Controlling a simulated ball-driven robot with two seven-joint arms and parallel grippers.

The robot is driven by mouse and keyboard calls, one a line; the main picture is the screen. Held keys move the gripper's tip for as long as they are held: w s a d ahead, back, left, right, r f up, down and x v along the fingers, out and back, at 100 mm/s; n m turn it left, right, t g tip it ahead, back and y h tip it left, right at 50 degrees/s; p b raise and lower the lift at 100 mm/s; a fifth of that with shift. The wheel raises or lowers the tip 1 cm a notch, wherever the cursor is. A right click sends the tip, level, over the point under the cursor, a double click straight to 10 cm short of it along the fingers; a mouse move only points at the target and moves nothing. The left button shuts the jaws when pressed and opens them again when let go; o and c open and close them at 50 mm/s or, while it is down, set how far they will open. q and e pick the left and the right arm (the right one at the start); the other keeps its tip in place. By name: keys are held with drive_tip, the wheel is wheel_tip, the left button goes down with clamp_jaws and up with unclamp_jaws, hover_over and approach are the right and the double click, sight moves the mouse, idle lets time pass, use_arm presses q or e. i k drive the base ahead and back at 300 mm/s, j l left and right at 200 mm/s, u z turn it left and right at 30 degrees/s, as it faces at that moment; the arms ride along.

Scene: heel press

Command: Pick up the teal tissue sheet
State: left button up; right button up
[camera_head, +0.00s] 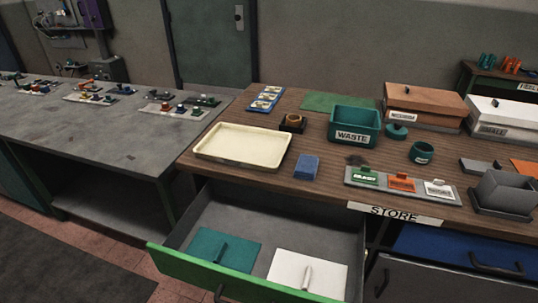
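The teal tissue sheet (205,246) lies flat in the left part of an open drawer (195,269) under the wooden bench. A small raised teal ridge or tab stands up near its middle. A white sheet (285,268) with a similar pale raised tab lies to its right in the same drawer, with a gap of bare grey drawer floor between them. Nothing covers the teal sheet. The drawer's green front hides a little of the drawer floor at the near edge. Neither of my grippers is in view.
Above the drawer, the wooden bench (260,187) holds a cream tray (242,128), a blue block (307,167), a teal WASTE bin (352,139) and a strip of labelled blocks (398,198). A blue drawer front (440,252) is at right. The space above the open drawer is clear.

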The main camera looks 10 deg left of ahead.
sight(238, 253)
drive_tip(key=u, duration=0.85)
drive_tip(key=z, duration=0.35)
